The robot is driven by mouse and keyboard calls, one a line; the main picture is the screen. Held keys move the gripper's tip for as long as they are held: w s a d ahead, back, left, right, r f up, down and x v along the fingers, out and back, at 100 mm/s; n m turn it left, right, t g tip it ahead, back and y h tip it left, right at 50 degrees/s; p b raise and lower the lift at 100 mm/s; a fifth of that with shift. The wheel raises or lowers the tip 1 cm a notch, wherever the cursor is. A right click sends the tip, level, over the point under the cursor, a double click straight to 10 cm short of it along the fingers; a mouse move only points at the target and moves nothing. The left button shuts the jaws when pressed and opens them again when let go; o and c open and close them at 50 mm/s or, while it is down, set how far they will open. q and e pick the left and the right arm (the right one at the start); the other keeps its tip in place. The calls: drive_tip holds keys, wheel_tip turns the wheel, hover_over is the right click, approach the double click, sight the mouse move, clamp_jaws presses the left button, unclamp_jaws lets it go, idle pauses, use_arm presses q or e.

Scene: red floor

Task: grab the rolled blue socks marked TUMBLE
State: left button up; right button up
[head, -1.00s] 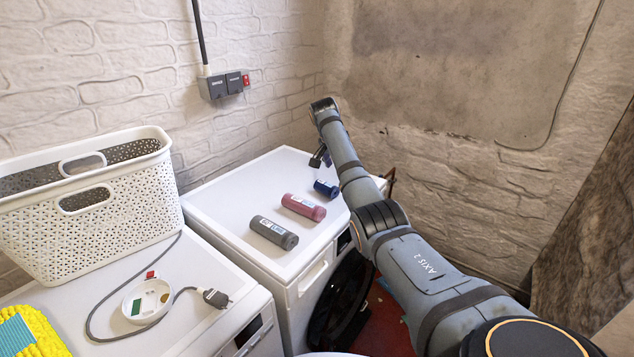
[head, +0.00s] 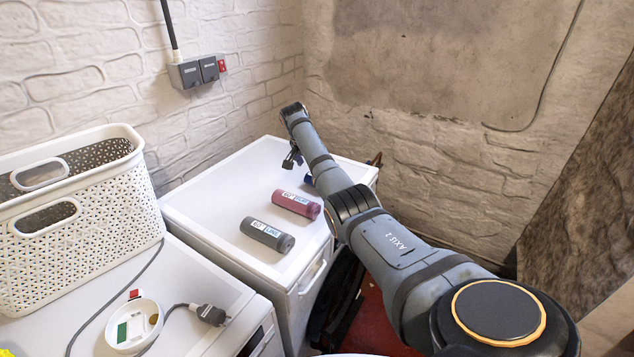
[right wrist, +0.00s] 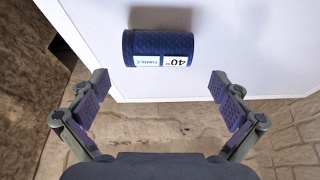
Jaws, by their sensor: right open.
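The rolled blue socks (right wrist: 158,44) lie on the white machine top (right wrist: 235,30) in the right wrist view. Their white label reads 40 and TUMBLE, upside down. My right gripper (right wrist: 161,95) is open, its fingers spread wider than the roll. The roll shows ahead of the fingertips, roughly centred between them, and is not gripped. In the head view the blue socks (head: 308,180) are mostly hidden behind my right arm, and my right gripper (head: 291,160) is small and partly hidden above the machine top. My left gripper is not in view.
A dark red roll (head: 296,204) and a grey roll (head: 267,235) lie on the same machine top. A white basket (head: 90,225), a round white dish (head: 134,326) and a plug with cable (head: 208,314) are on the nearer machine. Brick walls stand behind.

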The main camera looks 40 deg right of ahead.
drive_tip(key=x, duration=0.4)
drive_tip(key=shift+s+a+f, duration=0.2)
drive_tip(key=shift+w+d+f, duration=0.1)
drive_tip(key=shift+f, duration=0.05)
drive_tip(key=shift+c, duration=1.1)
drive_tip(key=c, duration=1)
drive_tip(key=shift+r, duration=0.4)
wheel_tip(320, 180, up, 2)
drive_tip(key=shift+r+b, duration=0.15)
drive_tip(key=shift+b, duration=0.2)
use_arm(q)
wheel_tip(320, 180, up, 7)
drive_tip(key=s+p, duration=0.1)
drive_tip(key=p, duration=0.6)
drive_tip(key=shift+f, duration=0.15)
use_arm(e)
drive_tip(key=s+r, duration=0.3)
drive_tip(key=s, duration=0.1)
drive_tip(key=s+a+r, duration=0.1)
drive_tip(key=s+r, duration=0.2)
drive_tip(key=s, duration=0.2)
drive_tip(key=s+r, duration=0.4)
drive_tip(key=s, duration=0.1)
drive_tip(key=shift+a, duration=0.3)
